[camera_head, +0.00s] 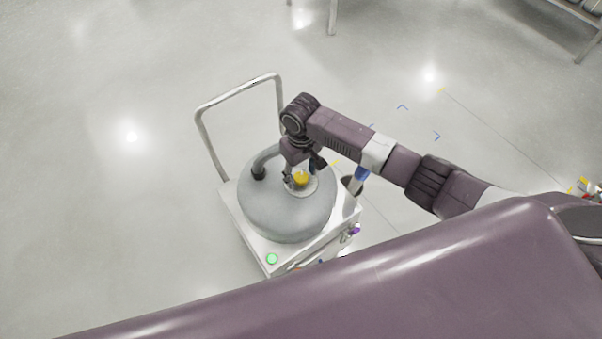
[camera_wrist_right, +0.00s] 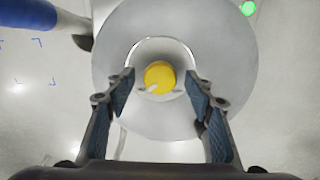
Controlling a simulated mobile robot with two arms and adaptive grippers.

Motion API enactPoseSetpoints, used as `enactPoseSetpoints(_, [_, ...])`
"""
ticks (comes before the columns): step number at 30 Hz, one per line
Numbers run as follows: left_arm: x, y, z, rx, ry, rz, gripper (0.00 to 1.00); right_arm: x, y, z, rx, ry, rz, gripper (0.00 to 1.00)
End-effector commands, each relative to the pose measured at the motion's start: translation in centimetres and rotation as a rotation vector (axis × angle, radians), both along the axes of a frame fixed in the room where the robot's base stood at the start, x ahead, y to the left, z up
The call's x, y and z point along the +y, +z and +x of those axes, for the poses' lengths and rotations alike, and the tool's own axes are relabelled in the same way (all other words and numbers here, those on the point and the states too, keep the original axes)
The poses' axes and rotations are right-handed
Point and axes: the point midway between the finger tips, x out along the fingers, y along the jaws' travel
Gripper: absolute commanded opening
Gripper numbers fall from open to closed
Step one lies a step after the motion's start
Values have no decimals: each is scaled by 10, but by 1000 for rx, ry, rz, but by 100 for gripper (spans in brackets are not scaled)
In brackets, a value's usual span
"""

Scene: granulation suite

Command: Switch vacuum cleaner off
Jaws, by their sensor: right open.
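The vacuum cleaner (camera_head: 285,215) is a grey rounded drum on a white wheeled cart with a tall push handle. On its top is a yellow knob (camera_head: 301,178) on a light round plate. The knob also shows in the right wrist view (camera_wrist_right: 159,77), with a pale pointer mark towards its lower left. My right gripper (camera_head: 304,176) is above the drum top. In the right wrist view its two fingers stand apart (camera_wrist_right: 162,90), one on each side of the knob and clear of it. A green round light (camera_head: 272,258) shows on the cart's front corner. My left gripper is not in view.
The push handle (camera_head: 238,91) rises behind the drum. A blue-and-white part (camera_head: 362,174) stands at the cart's right. Floor to the left is clear.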

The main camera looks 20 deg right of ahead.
Motion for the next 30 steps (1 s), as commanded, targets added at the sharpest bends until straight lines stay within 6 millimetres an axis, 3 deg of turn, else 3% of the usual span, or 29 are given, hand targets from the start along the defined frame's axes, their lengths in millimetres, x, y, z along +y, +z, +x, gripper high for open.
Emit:
enactPoseSetpoints(8, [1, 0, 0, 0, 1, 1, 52, 0, -1, 0, -1, 0, 0, 47])
enactPoseSetpoints(19, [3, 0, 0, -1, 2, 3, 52, 0, -1, 0, -1, 0, 0, 7])
enactPoseSetpoints(30, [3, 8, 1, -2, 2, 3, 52, 0, 1, 0, -1, 73, 0, 7])
